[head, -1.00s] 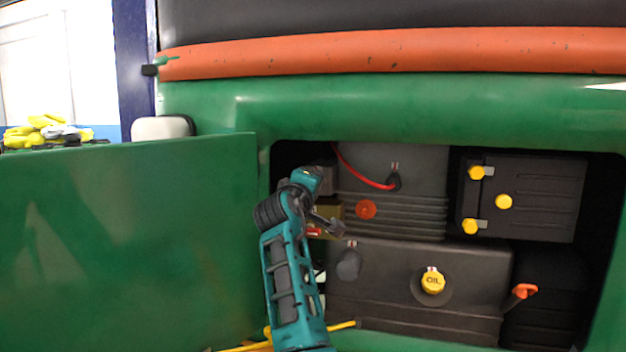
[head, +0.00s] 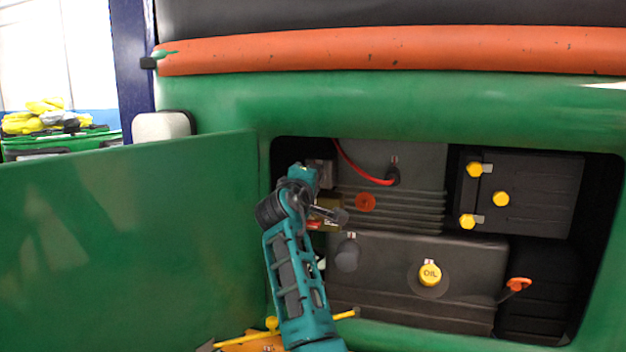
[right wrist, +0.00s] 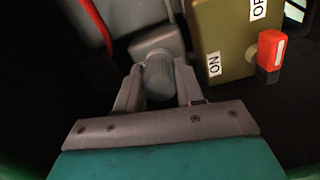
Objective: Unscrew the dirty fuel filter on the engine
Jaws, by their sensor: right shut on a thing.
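The dirty fuel filter looks to be the grey ribbed cylinder (right wrist: 158,75) between the fingers of my right gripper in the right wrist view. My right gripper (right wrist: 158,88) is shut on it, one finger on each side. Pale grey metal lies just behind it; I cannot tell whether the filter is still joined to it. My left gripper is out of view.
An olive switch box (right wrist: 222,40) with a red lever (right wrist: 270,52) stands close beside the gripper. A dark grey cylinder (head: 347,255) and a yellow oil cap (head: 430,274) sit on the engine below. The open green door (head: 130,240) bounds the left side.

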